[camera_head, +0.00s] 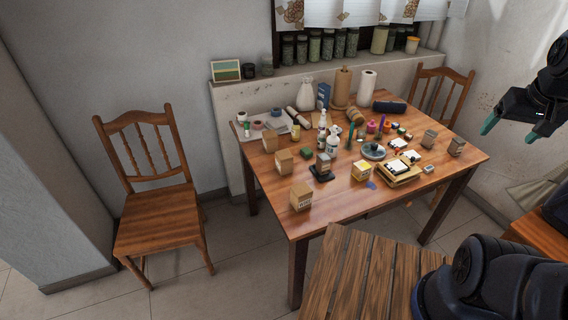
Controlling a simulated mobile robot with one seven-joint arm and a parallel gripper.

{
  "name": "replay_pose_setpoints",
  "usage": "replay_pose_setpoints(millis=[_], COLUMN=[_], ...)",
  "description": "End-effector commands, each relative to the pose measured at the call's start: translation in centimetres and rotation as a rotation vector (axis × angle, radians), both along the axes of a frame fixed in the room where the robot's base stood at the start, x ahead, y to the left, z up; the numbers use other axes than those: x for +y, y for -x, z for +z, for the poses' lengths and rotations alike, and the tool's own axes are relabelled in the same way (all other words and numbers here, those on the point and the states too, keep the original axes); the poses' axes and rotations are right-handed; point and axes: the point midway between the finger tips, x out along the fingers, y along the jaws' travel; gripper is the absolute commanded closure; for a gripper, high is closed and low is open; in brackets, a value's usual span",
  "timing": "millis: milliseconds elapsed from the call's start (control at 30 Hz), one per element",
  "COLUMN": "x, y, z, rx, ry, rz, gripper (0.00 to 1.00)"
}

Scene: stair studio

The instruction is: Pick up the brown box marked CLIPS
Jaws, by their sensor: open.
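Several brown boxes stand on the wooden table (262,181). The nearest brown box (301,196) is at the table's front left and has a pale label low on its front. Another brown box (284,161) stands behind it, and a third brown box (270,141) is farther back. A tan box (361,171) with a yellowish label is nearer the middle. The lettering is too small to read, so I cannot tell which is marked CLIPS. My gripper (506,136) is open and empty at the upper right, apart from the table and boxes.
A dark stand with a small box (322,167), bottles (332,143), a lidded pan (373,151) and a stacked tray (400,171) crowd the tabletop. Chairs stand left (157,218) and behind right (444,94). A slatted wooden surface (350,275) is in front.

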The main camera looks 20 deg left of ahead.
Motion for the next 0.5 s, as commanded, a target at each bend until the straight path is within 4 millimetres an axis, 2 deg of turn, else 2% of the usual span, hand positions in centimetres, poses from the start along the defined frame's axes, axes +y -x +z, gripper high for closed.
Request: replay_pose_setpoints(millis=[267,500], x=[3.8,8.4], y=[-6.0,-11.3], z=[0.8,0.6], rx=[0.049,0.085], ry=[0.08,0.151], rz=[0.259,0.504], gripper=[0.18,0.18])
